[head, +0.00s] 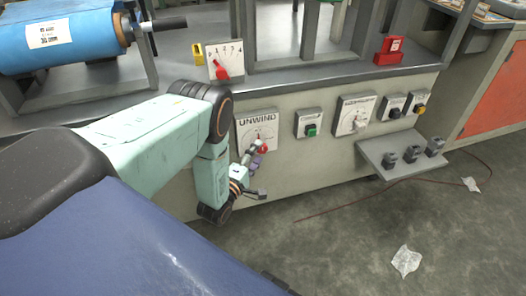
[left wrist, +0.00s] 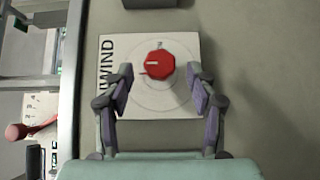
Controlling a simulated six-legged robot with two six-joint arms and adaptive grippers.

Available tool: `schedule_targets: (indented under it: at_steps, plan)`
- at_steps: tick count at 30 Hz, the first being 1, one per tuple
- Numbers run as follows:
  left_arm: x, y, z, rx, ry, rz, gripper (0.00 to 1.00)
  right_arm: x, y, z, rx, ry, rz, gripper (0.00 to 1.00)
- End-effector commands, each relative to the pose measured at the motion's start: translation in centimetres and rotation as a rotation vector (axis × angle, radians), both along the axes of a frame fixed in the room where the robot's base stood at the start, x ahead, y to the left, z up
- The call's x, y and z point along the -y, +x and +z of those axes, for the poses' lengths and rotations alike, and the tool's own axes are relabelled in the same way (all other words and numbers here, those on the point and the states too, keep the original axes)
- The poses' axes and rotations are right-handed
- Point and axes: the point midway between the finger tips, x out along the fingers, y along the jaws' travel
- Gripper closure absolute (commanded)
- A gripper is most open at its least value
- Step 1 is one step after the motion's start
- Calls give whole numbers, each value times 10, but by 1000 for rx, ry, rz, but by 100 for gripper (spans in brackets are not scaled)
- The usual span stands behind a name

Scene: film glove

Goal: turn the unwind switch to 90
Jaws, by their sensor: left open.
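The unwind switch is a round red knob (left wrist: 158,64) with a white mark pointing left in the left wrist view. It sits on a white dial plate (left wrist: 178,104) with the partly hidden word UNWIND. In the head view the plate (head: 250,131) is on the front of the bench, and the red knob (head: 263,149) is partly covered by my gripper. My left gripper (left wrist: 160,84) is open, one finger on either side of the knob in the picture. I see no clear finger contact with the knob. The dial's numbers are too small to read. My right gripper is not in view.
A green button box (head: 310,131), a second dial plate (head: 347,116) and a small shelf (head: 380,153) are to the right on the bench front. A red lever (head: 221,70) stands above the unwind plate. A blue roll (head: 65,40) is at upper left.

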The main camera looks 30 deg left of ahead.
Motion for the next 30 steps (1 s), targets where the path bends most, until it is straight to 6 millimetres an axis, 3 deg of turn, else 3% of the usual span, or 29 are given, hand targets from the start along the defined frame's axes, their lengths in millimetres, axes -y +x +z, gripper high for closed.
schedule_targets:
  at_steps: [7,18,30]
  plan:
    - [1,30,-1,1,1,-2,42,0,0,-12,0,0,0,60]
    - [2,36,1,0,1,-2,43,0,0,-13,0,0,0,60]
    - [1,35,0,0,1,-2,77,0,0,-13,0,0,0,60]
